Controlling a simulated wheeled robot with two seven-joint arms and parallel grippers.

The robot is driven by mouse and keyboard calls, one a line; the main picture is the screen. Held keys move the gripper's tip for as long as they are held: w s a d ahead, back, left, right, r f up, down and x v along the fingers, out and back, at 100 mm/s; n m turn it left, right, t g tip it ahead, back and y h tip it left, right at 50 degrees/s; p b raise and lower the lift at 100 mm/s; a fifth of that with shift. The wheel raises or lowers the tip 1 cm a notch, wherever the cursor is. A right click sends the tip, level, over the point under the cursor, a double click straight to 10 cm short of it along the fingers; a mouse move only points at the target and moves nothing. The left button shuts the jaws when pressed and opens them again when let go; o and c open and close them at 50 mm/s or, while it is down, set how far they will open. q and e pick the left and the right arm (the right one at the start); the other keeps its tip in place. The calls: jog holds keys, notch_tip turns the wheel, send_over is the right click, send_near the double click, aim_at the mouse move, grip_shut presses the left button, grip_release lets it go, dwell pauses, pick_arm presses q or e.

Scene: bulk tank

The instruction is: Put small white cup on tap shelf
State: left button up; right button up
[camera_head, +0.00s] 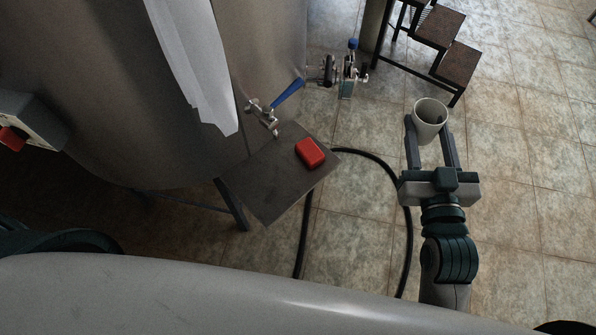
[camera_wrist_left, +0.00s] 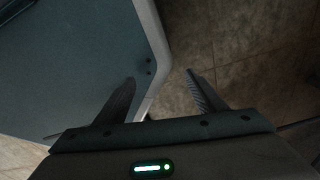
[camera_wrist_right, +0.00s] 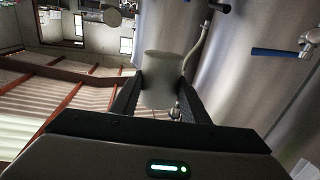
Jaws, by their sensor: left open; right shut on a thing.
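The small white cup (camera_head: 430,118) is held upright between the fingers of my right gripper (camera_head: 430,130), to the right of the tank. In the right wrist view the cup (camera_wrist_right: 162,80) sits between the two fingertips (camera_wrist_right: 160,88). The tap shelf (camera_head: 268,195) is a dark flat plate at the tank's front, below a tap with a blue lever (camera_head: 287,93). The cup is to the right of the shelf and apart from it. My left gripper (camera_wrist_left: 160,88) is open and empty in the left wrist view; it is out of sight in the head view.
A red block (camera_head: 310,153) lies on the shelf near its right edge. A second valve (camera_head: 347,72) juts from the tank. A black hose (camera_head: 385,170) curves over the tiled floor between shelf and right arm. Dark steps (camera_head: 440,28) stand at the back right.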

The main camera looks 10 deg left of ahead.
pick_arm(q)
jog(key=w+d+r+t+b, duration=0.1)
jog(key=w+d+r+b, duration=0.1)
jog(key=w+b, duration=0.85)
jog(key=w+d+r+b, duration=0.1)
jog(key=w+r+b, duration=0.4)
jog(key=r, duration=0.5)
jog(key=shift+w+r+t+b, duration=0.2)
jog(key=shift+t+b, duration=0.1)
jog(key=shift+b, duration=0.45)
pick_arm(e)
jog(key=w+a+f+n+g+y, duration=0.1)
jog(key=a+f+n+g+y, duration=0.6)
jog(key=a+f+y, duration=0.5)
jog(key=shift+a+f+n, duration=0.9)
jog(key=shift+a+f, duration=1.75)
jog(key=shift+a, duration=0.3)
jog(key=shift+w, duration=0.1)
